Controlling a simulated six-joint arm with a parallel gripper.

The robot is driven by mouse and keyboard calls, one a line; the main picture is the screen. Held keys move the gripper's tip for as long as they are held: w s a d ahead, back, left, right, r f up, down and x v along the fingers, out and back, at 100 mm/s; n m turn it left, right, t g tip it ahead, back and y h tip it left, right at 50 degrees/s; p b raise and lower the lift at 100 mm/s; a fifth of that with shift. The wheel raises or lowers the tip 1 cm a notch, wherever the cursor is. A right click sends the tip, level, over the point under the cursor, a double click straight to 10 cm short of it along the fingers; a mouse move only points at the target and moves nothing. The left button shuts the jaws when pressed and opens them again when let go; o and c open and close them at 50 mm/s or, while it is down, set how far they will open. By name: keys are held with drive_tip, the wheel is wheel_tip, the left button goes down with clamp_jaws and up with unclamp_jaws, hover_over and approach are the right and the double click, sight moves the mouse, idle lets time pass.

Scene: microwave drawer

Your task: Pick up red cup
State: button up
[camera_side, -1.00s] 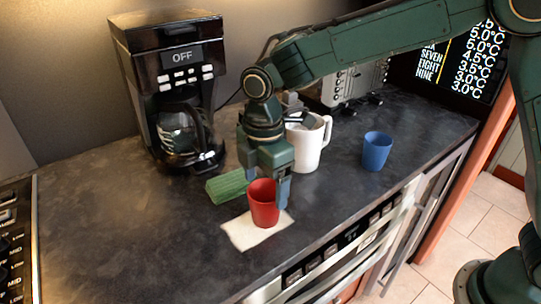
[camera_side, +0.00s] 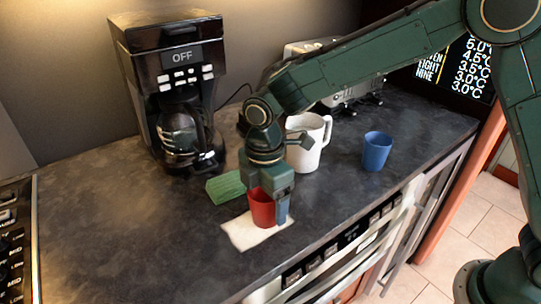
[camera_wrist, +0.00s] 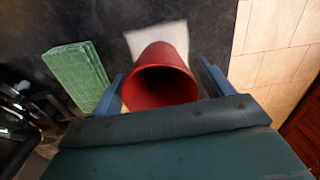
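The red cup (camera_side: 262,209) stands upright on a white square (camera_side: 243,236) on the dark counter. My gripper (camera_side: 268,212) points down over the cup, low near the counter. In the wrist view the red cup (camera_wrist: 160,80) lies between the two blue fingers of my gripper (camera_wrist: 162,85), with its mouth toward the camera. The fingers are spread wide, one on each side. A gap shows at the right finger; the left finger is close to the rim. Part of the cup's rim is hidden behind my gripper in the side view.
A green block (camera_side: 226,187) lies just left of the cup. A white mug (camera_side: 307,145) and a blue cup (camera_side: 376,151) stand to the right. A coffee maker (camera_side: 170,95) stands behind left. The counter's front edge is near the white square.

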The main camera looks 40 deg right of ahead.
drive_tip(key=c, duration=0.9)
drive_tip(key=shift+r, duration=0.1)
wheel_tip(320, 180, up, 20)
drive_tip(key=shift+f, duration=0.1)
idle(0.6)
